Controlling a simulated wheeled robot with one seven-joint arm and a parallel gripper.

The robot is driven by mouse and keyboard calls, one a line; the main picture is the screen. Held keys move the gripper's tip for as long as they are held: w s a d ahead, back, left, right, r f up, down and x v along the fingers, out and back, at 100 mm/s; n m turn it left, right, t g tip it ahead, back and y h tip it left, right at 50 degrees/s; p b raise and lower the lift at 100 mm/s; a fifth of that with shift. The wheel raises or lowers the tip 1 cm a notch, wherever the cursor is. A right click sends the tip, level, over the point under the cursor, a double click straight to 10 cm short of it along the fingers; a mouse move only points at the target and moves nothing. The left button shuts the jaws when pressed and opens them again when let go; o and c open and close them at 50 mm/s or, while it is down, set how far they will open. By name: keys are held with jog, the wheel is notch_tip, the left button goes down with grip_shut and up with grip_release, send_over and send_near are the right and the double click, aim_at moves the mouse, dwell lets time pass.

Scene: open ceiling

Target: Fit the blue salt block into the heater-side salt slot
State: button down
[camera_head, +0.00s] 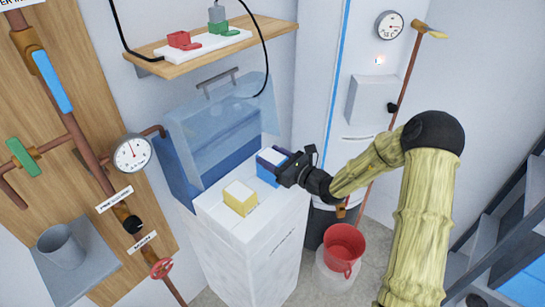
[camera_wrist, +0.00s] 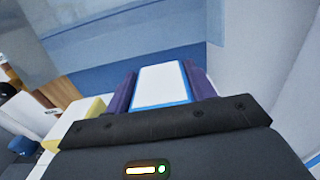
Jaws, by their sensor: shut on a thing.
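The blue salt block (camera_head: 267,175) has a white top and sits between the fingers of my gripper (camera_head: 275,162), over the far right part of the white cabinet's top. In the wrist view the block (camera_wrist: 161,84) shows its white top with a blue edge, with a purple finger of my gripper (camera_wrist: 162,90) on each side. My gripper is shut on it. I cannot tell whether the block touches the cabinet top. A yellow block with a white top (camera_head: 240,198) stands on the cabinet nearer the front. No slot is clearly visible; the block and gripper may cover it.
The white cabinet (camera_head: 270,245) has a raised clear lid (camera_head: 225,110) behind its top. A shelf (camera_head: 210,45) with red and green plugs is above. A red bucket (camera_head: 343,250) stands to the right. Pipes and a gauge (camera_head: 132,154) are at left; a white heater (camera_head: 350,60) stands behind.

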jog(key=shift+f+b, duration=1.15)
jog(key=shift+f, duration=0.3)
dwell(0.5)
jog(key=shift+c, duration=2.4)
grip_release()
jog(key=shift+o, duration=0.2)
jog(key=shift+f, duration=0.25)
jog(key=b+v, duration=0.1)
jog(key=v, duration=1.6)
jog(key=shift+s, duration=0.2)
jog(key=shift+d+r, duration=0.1)
